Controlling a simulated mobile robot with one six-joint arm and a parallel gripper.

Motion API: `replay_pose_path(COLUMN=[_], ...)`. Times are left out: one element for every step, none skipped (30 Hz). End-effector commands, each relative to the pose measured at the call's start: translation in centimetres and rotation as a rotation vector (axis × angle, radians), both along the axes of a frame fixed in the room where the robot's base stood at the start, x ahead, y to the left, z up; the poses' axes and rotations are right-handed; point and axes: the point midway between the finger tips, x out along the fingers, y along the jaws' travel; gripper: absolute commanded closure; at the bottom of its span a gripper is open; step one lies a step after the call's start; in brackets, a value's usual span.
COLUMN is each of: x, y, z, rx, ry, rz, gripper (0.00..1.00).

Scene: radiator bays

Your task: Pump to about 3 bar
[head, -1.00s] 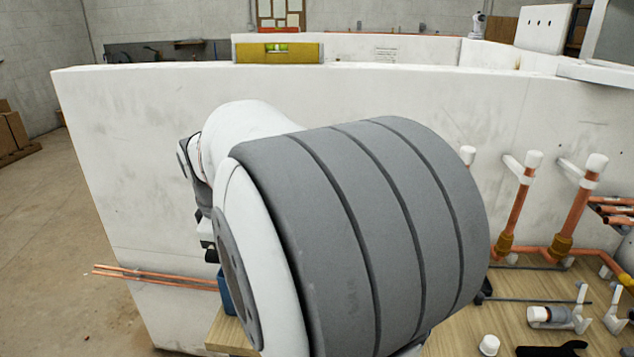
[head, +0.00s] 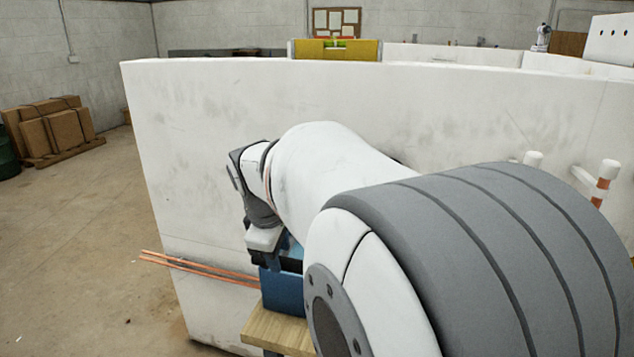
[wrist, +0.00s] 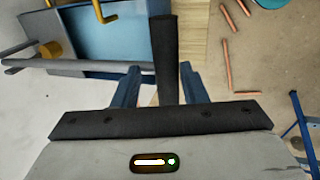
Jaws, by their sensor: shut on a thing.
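The test pump is a blue box (head: 282,291) on the end of a wooden bench in the head view. In the wrist view its blue tank (wrist: 108,38) fills the upper left, with yellow bent fittings (wrist: 97,10) and a grey rod (wrist: 95,70). My gripper (wrist: 160,72) has its blue fingers either side of a dark bar, which looks like the pump handle (wrist: 164,45), and is shut on it. In the head view my gripper (head: 265,250) is at the tank's top, partly hidden by my wrist. No pressure gauge can be made out.
Copper pipes (head: 200,270) stick out left of the pump. Loose copper pieces (wrist: 228,65) lie on the floor. Boxes (head: 55,128) stand far left; the floor between is open.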

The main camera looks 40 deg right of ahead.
Motion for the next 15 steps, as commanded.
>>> replay_pose_path(x=[0.3, 0.3, 0.3, 0.3, 0.4, 0.4, 0.4, 0.4, 0.5, 0.5, 0.5, 0.6, 0.6, 0.6, 0.7], y=[-0.4, -0.4, -0.5, -0.5, -0.5, -0.6, -0.7, -0.7, -0.7, -0.8, -0.8, -0.8, -0.9, -0.9, -1.0], z=[0.6, 0.8, 1.2, 1.5, 1.9, 2.4, 2.7, 2.9, 3.3, 3.6, 3.9, 4.2, 4.5, 4.7, 5.0], rx=[-0.009, -0.007, -0.002, 0.004, 0.01, 0.018, 0.025, 0.032, 0.041, 0.047, 0.053, 0.063, 0.07, 0.076, 0.083], ry=[-0.008, -0.006, -0.003, 0.001, 0.007, 0.015, 0.02, 0.025, 0.031, 0.036, 0.041, 0.048, 0.054, 0.059, 0.066], rz=[0.0, 0.0, -0.001, -0.002, -0.002, -0.001, -0.001, -0.002, -0.002, -0.001, -0.001, -0.001, -0.002, -0.001, -0.001], gripper=[0.81, 0.81, 0.8, 0.79, 0.79, 0.79, 0.78, 0.78, 0.78, 0.78, 0.78, 0.78, 0.78, 0.78, 0.78])
